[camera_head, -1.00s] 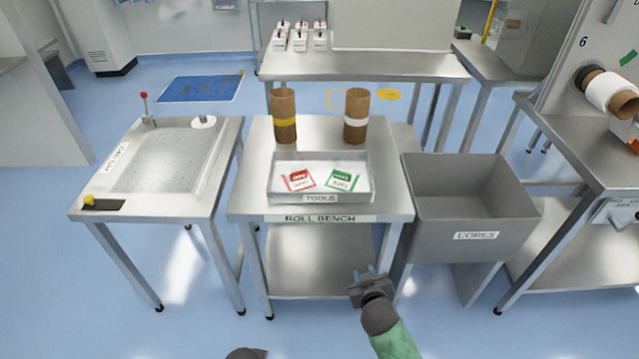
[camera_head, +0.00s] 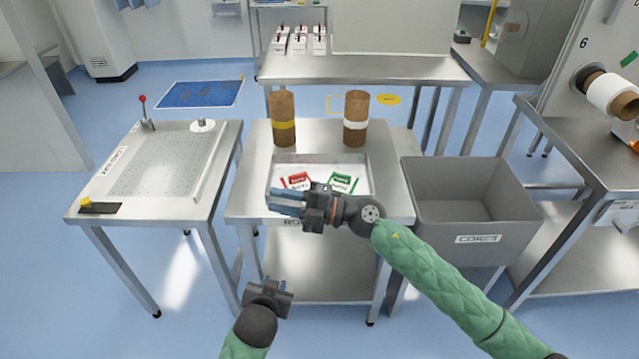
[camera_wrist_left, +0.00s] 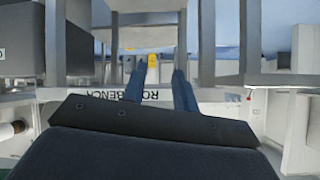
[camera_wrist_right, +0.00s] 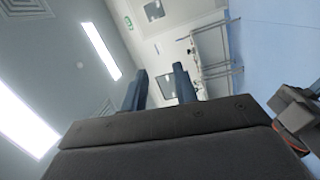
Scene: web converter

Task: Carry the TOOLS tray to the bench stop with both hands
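The TOOLS tray (camera_head: 369,172) is a shallow grey metal tray on the ROLL BENCH (camera_head: 250,140). It holds a red-and-white card (camera_head: 296,180) and a green-and-white card (camera_head: 343,182). My right gripper (camera_head: 272,203) crosses in front of the tray's front wall and hides its label; its fingers point left. I cannot tell whether it touches the tray. Its fingers are apart and empty in the right wrist view (camera_wrist_right: 160,85). My left gripper (camera_head: 268,283) is low in front of the bench, open and empty in the left wrist view (camera_wrist_left: 158,80). I cannot make out a bench stop.
Two brown cores, one yellow-banded (camera_head: 284,118) and one white-banded (camera_head: 356,118), stand upright behind the tray. A grey CORES bin (camera_head: 478,240) is right of the bench. A perforated-top table (camera_head: 160,165) with a red-knobbed lever is left, across a narrow gap.

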